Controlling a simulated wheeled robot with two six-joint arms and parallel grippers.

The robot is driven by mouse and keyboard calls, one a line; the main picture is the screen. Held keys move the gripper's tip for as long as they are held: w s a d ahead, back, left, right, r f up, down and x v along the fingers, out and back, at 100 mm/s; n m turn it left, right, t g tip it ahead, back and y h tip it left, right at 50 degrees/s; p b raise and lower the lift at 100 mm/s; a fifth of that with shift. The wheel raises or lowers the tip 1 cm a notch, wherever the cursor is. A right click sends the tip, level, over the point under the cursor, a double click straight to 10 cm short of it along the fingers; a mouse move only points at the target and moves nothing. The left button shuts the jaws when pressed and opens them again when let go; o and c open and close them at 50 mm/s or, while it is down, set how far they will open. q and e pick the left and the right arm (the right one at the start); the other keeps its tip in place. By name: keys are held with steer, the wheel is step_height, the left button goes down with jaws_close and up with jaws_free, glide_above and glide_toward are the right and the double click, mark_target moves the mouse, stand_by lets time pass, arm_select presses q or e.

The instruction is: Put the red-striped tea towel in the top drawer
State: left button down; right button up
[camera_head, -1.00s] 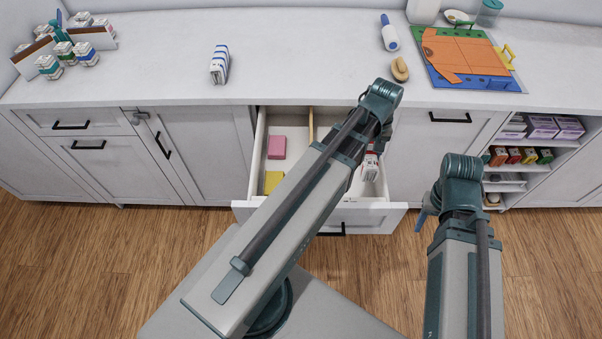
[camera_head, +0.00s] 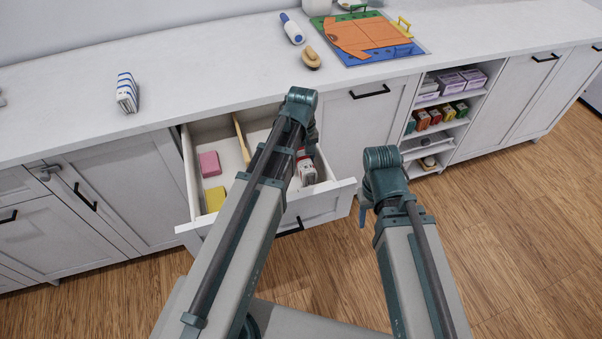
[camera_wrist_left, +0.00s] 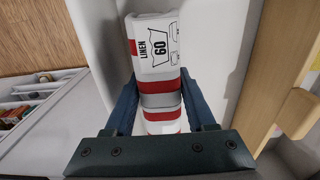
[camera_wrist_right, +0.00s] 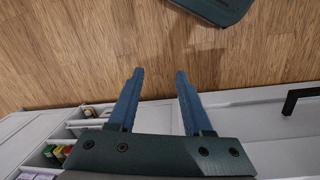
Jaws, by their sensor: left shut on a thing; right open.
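The red-striped tea towel (camera_head: 307,171) is in the right compartment of the open top drawer (camera_head: 327,205), partly hidden by my left arm. In the left wrist view the folded towel (camera_wrist_left: 157,47) has red and white bands and a tag reading LINEN 60. My left gripper (camera_wrist_left: 158,95) is shut on it, one finger on each side, inside the drawer. I cannot tell whether the towel touches the drawer floor. My right gripper (camera_wrist_right: 158,75) is open and empty, over the wood floor in front of the cabinets.
The drawer's left compartment holds a pink block (camera_head: 210,164) and a yellow block (camera_head: 215,199), beside a wooden divider (camera_head: 241,138). Open shelves (camera_head: 440,125) are at right.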

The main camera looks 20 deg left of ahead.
mark_target(302, 154)
arm_select(q)
steer(key=shift+f+b, duration=1.8)
steer(key=shift+f, duration=0.25)
steer(key=shift+c, duration=1.1)
jaws_free()
steer(key=shift+r, duration=0.15)
step_height(302, 154, up, 12)
steer(key=p, duration=1.2)
steer(key=shift+r, duration=0.2)
